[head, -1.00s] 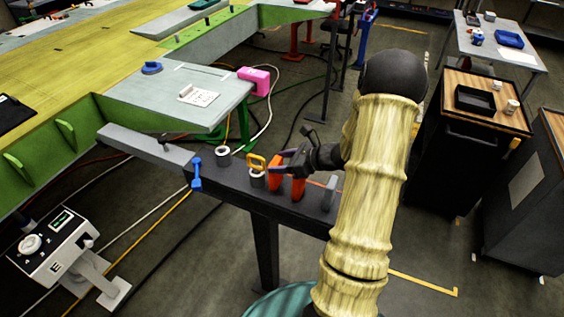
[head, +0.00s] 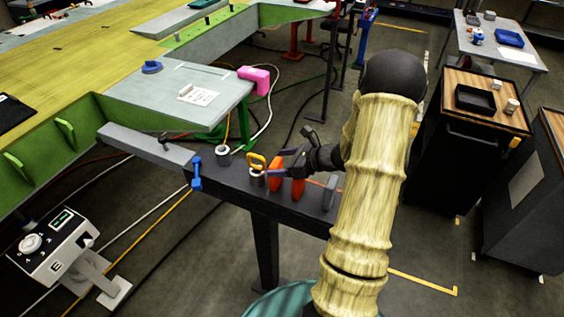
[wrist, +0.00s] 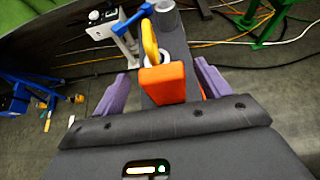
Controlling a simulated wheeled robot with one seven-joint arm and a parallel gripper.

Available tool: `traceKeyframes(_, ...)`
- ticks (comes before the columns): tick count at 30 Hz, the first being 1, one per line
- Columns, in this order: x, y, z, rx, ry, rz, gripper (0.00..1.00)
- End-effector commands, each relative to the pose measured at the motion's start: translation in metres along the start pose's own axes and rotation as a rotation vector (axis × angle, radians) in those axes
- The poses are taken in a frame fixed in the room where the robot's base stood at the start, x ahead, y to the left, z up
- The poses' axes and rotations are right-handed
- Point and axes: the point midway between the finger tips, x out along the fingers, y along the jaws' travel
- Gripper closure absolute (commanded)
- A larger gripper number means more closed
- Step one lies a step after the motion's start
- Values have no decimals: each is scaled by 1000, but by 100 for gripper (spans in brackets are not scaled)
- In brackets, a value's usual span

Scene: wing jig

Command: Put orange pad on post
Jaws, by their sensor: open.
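An orange pad (head: 275,174) stands on the dark beam (head: 231,180); in the head view orange shows in two patches with part of my gripper between them, and I cannot tell if they are one piece. My gripper (head: 278,162) is open around the orange. In the wrist view the orange block (wrist: 163,84) lies between the two purple fingers, with a gap visible on each side. A grey post (head: 223,156) stands on the beam to the left. A second grey post (head: 257,180) carries a yellow ring-shaped piece (head: 256,161).
A blue clamp-like piece (head: 196,174) is at the beam's left side. A grey rounded plate (head: 330,192) stands right of the orange. A grey table (head: 190,115) with paper and a pink block (head: 254,80) is behind. A control box (head: 45,243) stands at lower left.

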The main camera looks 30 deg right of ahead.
Motion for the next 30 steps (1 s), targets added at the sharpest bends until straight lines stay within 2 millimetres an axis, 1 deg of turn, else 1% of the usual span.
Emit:
traceKeyframes(5,-27,-2,-2,-1,1,-7,24)
traceKeyframes(15,-94,-1,-2,-1,2,-6,24)
traceKeyframes(18,-108,-1,-1,-1,1,-5,24)
traceKeyframes(22,-117,0,-1,0,1,-2,24)
traceKeyframes(30,-119,0,-1,1,1,-1,24)
